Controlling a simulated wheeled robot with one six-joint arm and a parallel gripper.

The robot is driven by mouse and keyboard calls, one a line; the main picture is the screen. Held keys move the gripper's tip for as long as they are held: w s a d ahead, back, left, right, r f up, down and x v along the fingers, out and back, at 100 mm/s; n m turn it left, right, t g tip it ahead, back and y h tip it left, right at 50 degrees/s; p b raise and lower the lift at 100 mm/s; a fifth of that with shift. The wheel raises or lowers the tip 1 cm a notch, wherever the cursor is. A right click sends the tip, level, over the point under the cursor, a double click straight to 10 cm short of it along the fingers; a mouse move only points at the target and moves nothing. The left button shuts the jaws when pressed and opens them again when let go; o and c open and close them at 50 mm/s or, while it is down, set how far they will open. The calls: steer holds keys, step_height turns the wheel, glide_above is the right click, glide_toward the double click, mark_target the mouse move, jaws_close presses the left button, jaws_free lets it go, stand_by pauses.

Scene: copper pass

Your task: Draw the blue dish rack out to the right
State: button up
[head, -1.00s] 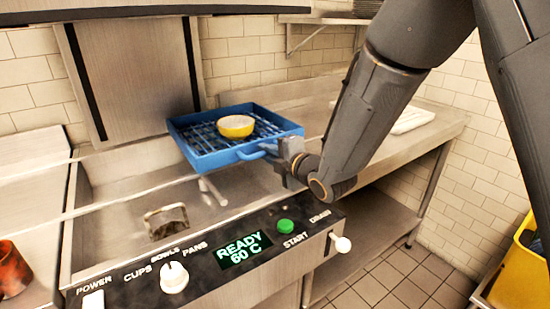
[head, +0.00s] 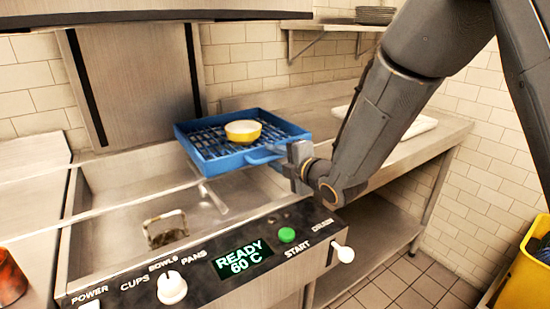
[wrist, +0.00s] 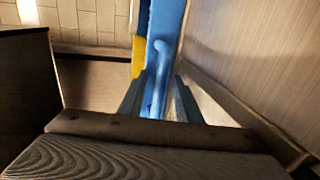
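The blue dish rack (head: 214,163) sits at the right end of the open dishwasher bay, close to the steel counter on the right. A yellow bowl (head: 243,131) with a pale inside stands in it. My gripper (head: 288,160) is at the rack's front right, at its blue handle (head: 262,157). In the wrist view the handle (wrist: 158,75) runs between my two fingers (wrist: 160,100), which appear closed about it. The exact finger contact is hard to see. Part of the yellow bowl (wrist: 138,55) shows beside the handle.
The control panel (head: 205,270) with knobs and a green button lies in front of the bay. The steel counter (head: 425,155) to the right holds a white tray (head: 420,127) behind my arm. A yellow bin (head: 528,270) stands at the lower right.

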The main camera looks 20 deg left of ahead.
steer(key=b+v, duration=0.1)
steer(key=v, duration=0.6)
steer(key=shift+s+d, duration=0.25)
steer(key=shift+d, duration=0.1)
steer(key=shift+r, duration=0.1)
